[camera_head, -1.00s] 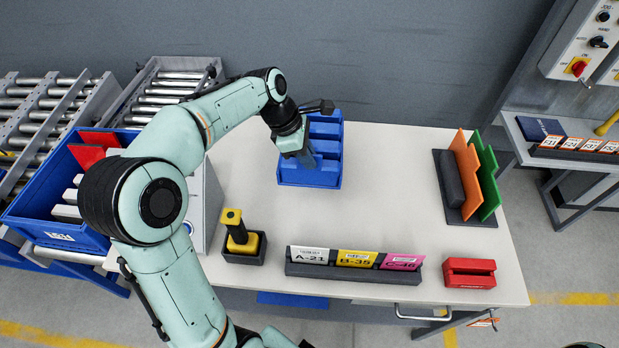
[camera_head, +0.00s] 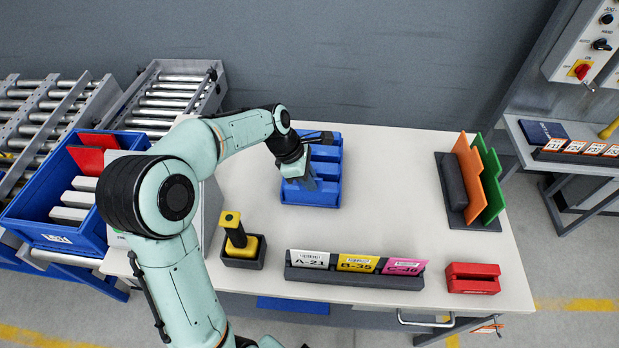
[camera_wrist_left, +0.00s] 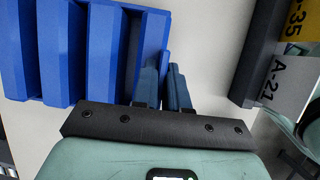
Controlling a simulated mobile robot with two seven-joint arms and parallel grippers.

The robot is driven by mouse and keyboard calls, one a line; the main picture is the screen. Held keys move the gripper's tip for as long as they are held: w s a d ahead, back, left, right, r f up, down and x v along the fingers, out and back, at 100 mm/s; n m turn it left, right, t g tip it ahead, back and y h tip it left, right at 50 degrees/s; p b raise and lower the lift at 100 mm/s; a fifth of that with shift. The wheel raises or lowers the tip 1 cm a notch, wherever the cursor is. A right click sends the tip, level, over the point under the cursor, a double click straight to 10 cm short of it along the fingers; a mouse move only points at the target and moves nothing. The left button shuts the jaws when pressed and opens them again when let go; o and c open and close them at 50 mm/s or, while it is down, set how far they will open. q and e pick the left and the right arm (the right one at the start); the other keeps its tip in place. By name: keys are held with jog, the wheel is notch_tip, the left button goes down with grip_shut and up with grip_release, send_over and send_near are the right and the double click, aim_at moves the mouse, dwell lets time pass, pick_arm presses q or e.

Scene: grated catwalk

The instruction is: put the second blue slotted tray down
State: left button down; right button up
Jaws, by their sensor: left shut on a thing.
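One blue slotted tray (camera_head: 325,152) shows at the back middle of the white table (camera_head: 400,225), upright and with its slots facing up. My left gripper (camera_head: 303,180) is at the tray's near left part, with its fingers pointing down. In the left wrist view the fingers (camera_wrist_left: 164,88) are close together at the side wall of the tray (camera_wrist_left: 90,50), shut on it. Whether the tray's underside touches the table I cannot tell. I see no other blue slotted tray. My right gripper is not in view.
A label rack (camera_head: 355,279) and a red block (camera_head: 472,278) stand along the front edge. A yellow-handled stamp (camera_head: 235,235) is front left. A divider rack (camera_head: 455,190) stands right. A blue crate (camera_head: 75,240) is left. The table right of the tray is clear.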

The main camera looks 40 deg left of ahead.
pick_arm(q)
jog(key=c, duration=1.1)
grip_release()
jog(key=shift+c, duration=0.2)
jog(key=shift+a+r, duration=0.1)
jog(key=shift+r, duration=0.25)
jog(key=p+v, duration=0.1)
jog(key=v, duration=1)
jog(key=shift+r+p, duration=0.2)
jog(key=shift+p, duration=0.1)
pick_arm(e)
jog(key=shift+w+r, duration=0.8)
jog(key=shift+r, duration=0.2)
pick_arm(q)
jog(key=shift+s+f, duration=0.1)
jog(key=shift+s, duration=0.1)
